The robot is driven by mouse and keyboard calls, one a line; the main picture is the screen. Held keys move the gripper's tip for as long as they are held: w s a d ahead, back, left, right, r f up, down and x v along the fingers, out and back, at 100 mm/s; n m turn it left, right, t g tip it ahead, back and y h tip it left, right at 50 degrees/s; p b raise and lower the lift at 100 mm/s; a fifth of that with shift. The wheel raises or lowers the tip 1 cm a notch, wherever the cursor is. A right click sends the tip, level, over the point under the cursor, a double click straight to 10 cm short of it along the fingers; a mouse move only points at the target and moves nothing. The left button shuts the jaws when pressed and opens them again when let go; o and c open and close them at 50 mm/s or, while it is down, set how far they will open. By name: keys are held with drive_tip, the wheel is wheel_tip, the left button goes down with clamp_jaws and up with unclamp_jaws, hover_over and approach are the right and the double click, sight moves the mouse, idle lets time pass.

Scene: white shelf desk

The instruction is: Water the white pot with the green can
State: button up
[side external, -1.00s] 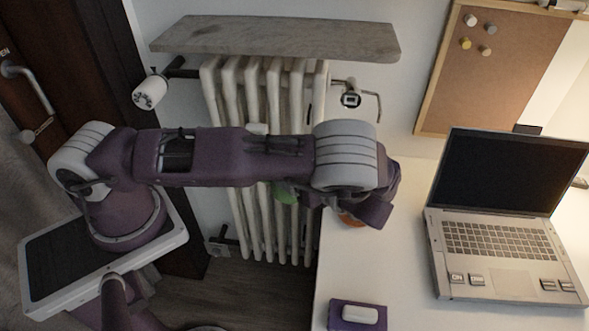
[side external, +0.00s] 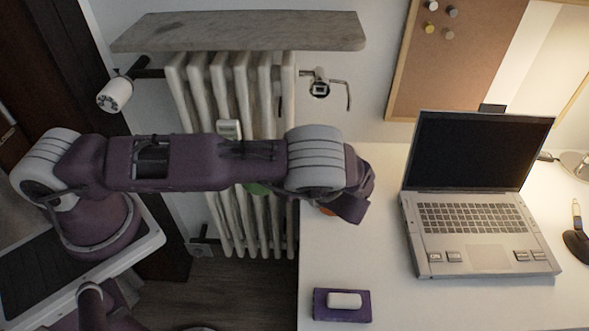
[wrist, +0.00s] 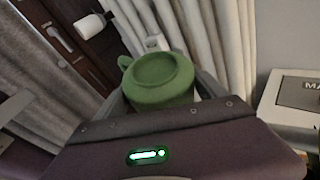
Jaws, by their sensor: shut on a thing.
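The green can (wrist: 165,78) is between the fingers of my gripper (wrist: 163,95) in the wrist view, with its round end facing the camera and a loop of handle at its upper left. My gripper is shut on it. In the side view only a small green patch of the can (side external: 257,188) shows below my forearm, in front of the radiator and left of the desk's edge. My fingers are hidden there behind my wrist. I cannot make out a white pot in either view.
The white desk (side external: 400,300) holds an open laptop (side external: 482,205) and a white block on a purple base (side external: 343,302). A small orange thing (side external: 327,211) shows under my wrist. The radiator (side external: 235,100) and wooden shelf (side external: 240,31) are behind my arm. Bare desk lies before the laptop.

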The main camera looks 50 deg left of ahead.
drive_tip(key=shift+w+d+r+m+y, duration=0.15)
drive_tip(key=shift+r+m+y, duration=0.05)
drive_tip(key=shift+m+y, duration=0.3)
drive_tip(key=shift+w+d+r+m+y, duration=0.15)
drive_tip(key=shift+r+m+y, duration=0.05)
drive_tip(key=shift+m+y, duration=0.25)
idle(1.3)
idle(1.0)
drive_tip(key=shift+s+a+f+n+h, duration=0.15)
drive_tip(key=shift+f+n+h, duration=0.05)
drive_tip(key=shift+n+h, duration=0.3)
drive_tip(key=shift+s+a+f+n+h, duration=0.15)
drive_tip(key=shift+n+h, duration=0.3)
drive_tip(key=shift+w, duration=0.1)
drive_tip(key=shift+d+f+n+h, duration=0.1)
drive_tip(key=shift+f+n+h, duration=0.1)
drive_tip(key=shift+n+h, duration=0.4)
drive_tip(key=shift+f+n+t+h, duration=0.4)
drive_tip(key=shift+t+h, duration=0.2)
drive_tip(key=shift+h, duration=0.2)
